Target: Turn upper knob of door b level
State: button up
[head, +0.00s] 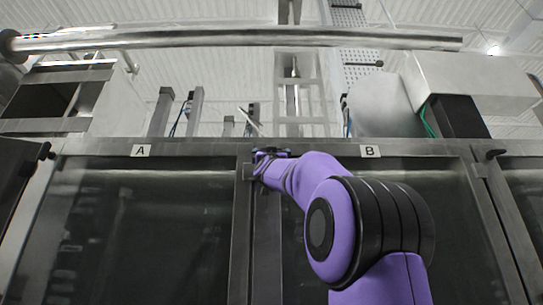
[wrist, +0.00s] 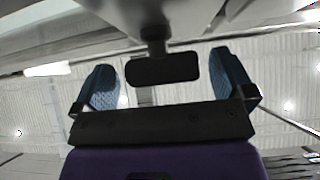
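Door B (head: 385,230), a dark glass panel in a metal frame, carries the label B (head: 370,151) above it. My gripper (head: 270,154) is at its upper left corner, by the post between doors A and B. In the wrist view a dark, wide knob (wrist: 162,69) on a short stem lies between the two blue finger pads of my gripper (wrist: 166,84). The fingers are open, with a gap showing on each side of the knob. In the head view my gripper and arm largely hide this knob, so its tilt cannot be told there.
Door A (head: 145,230) is to the left, with a black knob (head: 45,151) at its upper left. Another black knob (head: 496,154) is right of door B. A horizontal pipe (head: 240,39) crosses above. My purple arm covers part of door B.

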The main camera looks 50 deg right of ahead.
jog(key=v, duration=1.1)
jog(key=shift+w+d, duration=0.1)
dwell(0.5)
jog(key=w+a+f+n+y, duration=0.1)
jog(key=a+f+n+y, duration=0.2)
jog(key=a+f+y, duration=0.45)
jog(key=w+a+f+n+y, duration=0.2)
jog(key=f+n+y, duration=0.15)
jog(key=f, duration=0.65)
jog(key=w+a+f+n+y, duration=0.1)
jog(key=a+f+n+y, duration=0.1)
jog(key=a+f+y, duration=0.55)
jog(key=s+a+f+g, duration=0.2)
jog(key=s+f+g, duration=0.2)
jog(key=f, duration=0.6)
jog(key=s+a+f+n+g+y, duration=0.1)
jog(key=s+a+f+g, duration=0.2)
jog(key=s+f, duration=0.4)
jog(key=s+a+f+n+g+y, duration=0.1)
jog(key=s+f+g, duration=0.4)
jog(key=f, duration=1)
jog(key=shift+s+a, duration=0.7)
jog(key=shift+s, duration=0.05)
